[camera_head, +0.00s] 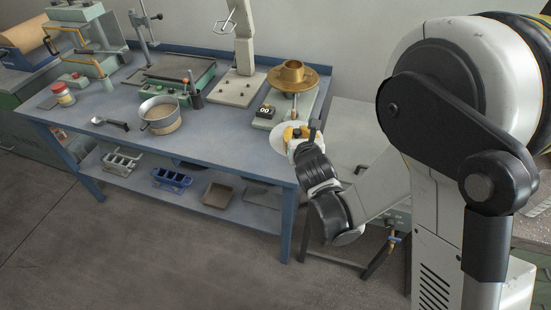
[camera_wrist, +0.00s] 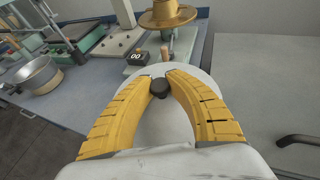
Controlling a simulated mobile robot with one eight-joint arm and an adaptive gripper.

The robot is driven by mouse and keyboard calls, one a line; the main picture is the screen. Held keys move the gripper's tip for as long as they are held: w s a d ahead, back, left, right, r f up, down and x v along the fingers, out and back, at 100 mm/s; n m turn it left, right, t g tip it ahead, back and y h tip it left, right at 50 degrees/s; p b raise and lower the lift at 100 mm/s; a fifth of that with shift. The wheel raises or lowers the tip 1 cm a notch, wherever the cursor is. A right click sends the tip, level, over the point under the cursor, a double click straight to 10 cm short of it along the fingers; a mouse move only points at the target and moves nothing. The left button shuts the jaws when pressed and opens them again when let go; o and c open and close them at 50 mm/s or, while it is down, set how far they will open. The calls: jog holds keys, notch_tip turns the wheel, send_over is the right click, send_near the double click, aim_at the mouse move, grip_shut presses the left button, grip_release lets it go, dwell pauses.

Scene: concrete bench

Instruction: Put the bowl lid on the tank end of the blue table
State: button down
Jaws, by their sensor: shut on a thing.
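The bowl lid is a pale round disc (camera_wrist: 165,128) with a black knob (camera_wrist: 159,87). My gripper (camera_wrist: 159,86) has its yellow fingers shut on that knob. In the head view the lid (camera_head: 281,138) shows beside my gripper (camera_head: 297,132), over the front right corner of the blue table (camera_head: 235,140). I cannot tell if the lid touches the tabletop. The wrist partly hides the lid there. A metal bowl (camera_head: 160,118) stands open near the table's front middle; it also shows in the wrist view (camera_wrist: 36,76).
A brass-coloured round device (camera_head: 293,77) and a small black display box (camera_head: 265,112) stand just behind the lid. A scoop (camera_head: 111,123), a red-labelled jar (camera_head: 63,94) and a green-framed tray (camera_head: 178,72) lie farther left. Tabletop between bowl and lid is clear.

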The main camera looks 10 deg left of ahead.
jog(key=shift+d+f, duration=0.1)
jog(key=shift+d, duration=0.45)
jog(key=shift+w+a+f, duration=0.1)
jog(key=shift+f, duration=0.15)
jog(key=b, duration=0.5)
send_over(269, 151)
notch_tip(269, 151, down, 7)
jog(key=shift+r, duration=0.2)
notch_tip(269, 151, down, 4)
jog(key=shift+f+b, duration=0.1)
jog(key=shift+b, duration=0.85)
jog(key=c, duration=1.4)
grip_release()
jog(key=shift+o, duration=0.2)
